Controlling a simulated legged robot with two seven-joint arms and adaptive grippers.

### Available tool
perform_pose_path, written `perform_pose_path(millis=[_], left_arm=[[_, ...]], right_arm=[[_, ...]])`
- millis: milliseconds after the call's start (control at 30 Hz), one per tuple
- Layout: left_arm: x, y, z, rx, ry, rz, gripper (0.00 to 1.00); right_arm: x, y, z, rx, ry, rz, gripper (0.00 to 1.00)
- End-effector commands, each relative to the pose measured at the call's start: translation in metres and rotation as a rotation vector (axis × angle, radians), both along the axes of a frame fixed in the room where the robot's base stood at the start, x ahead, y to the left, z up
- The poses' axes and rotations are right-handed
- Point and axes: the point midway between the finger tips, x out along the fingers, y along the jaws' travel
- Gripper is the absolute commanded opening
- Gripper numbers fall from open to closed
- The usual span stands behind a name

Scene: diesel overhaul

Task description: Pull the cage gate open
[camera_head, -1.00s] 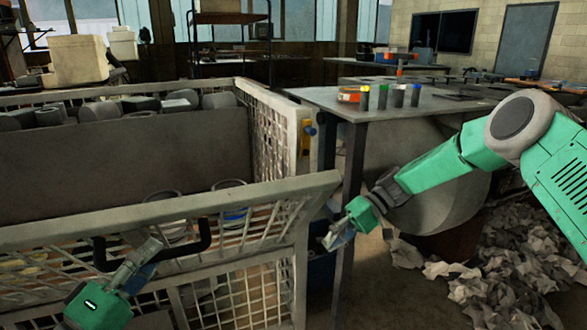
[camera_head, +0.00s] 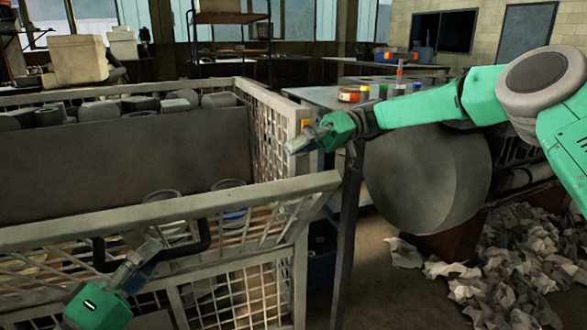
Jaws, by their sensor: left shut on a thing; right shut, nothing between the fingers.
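The cage gate (camera_head: 262,196) is the front mesh panel with a thick pale top rail, and the rail leans out from the cage's side post. A black U-shaped handle (camera_head: 204,236) is fixed on the gate. My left gripper (camera_head: 146,252) is shut on this handle at its left part. My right gripper (camera_head: 302,143) is shut and empty, in front of the top of the cage's right post. I cannot tell whether the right gripper touches the latch.
The cage (camera_head: 262,120) holds grey cylinders at the back and several round containers inside. A metal table (camera_head: 335,95) with small coloured items stands right of the cage. Crumpled paper (camera_head: 510,260) covers the floor at the lower right.

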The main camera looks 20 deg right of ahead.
Motion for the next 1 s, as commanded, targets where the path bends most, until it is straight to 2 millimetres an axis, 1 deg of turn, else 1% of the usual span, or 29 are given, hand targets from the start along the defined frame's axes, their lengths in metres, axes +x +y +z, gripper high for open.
perform_pose_path(millis=[33,100,200,333,500,833,1000], left_arm=[[0.000,0.001,-0.001,0.002,0.002,0.002,0.00],[0.000,0.001,-0.001,0.002,0.002,0.002,0.00],[0.000,0.001,-0.001,0.002,0.002,0.002,0.00],[0.000,0.000,-0.001,0.002,0.001,0.002,0.00],[0.000,0.000,-0.001,0.001,0.001,0.001,0.00],[0.001,0.000,-0.001,0.001,0.001,0.001,0.00],[0.001,0.000,0.000,0.000,0.000,0.002,0.00]], right_arm=[[-0.003,0.012,-0.001,0.000,0.001,0.003,0.00],[-0.007,0.020,-0.005,-0.001,0.003,0.000,0.00],[-0.019,0.018,-0.013,0.001,0.002,-0.002,0.00],[-0.030,0.017,-0.022,0.002,0.002,-0.002,0.00],[-0.035,0.017,-0.026,0.001,0.001,-0.003,0.00],[-0.037,0.017,-0.027,0.001,0.000,-0.003,0.00],[-0.051,0.016,-0.036,0.002,-0.036,-0.003,0.00]])
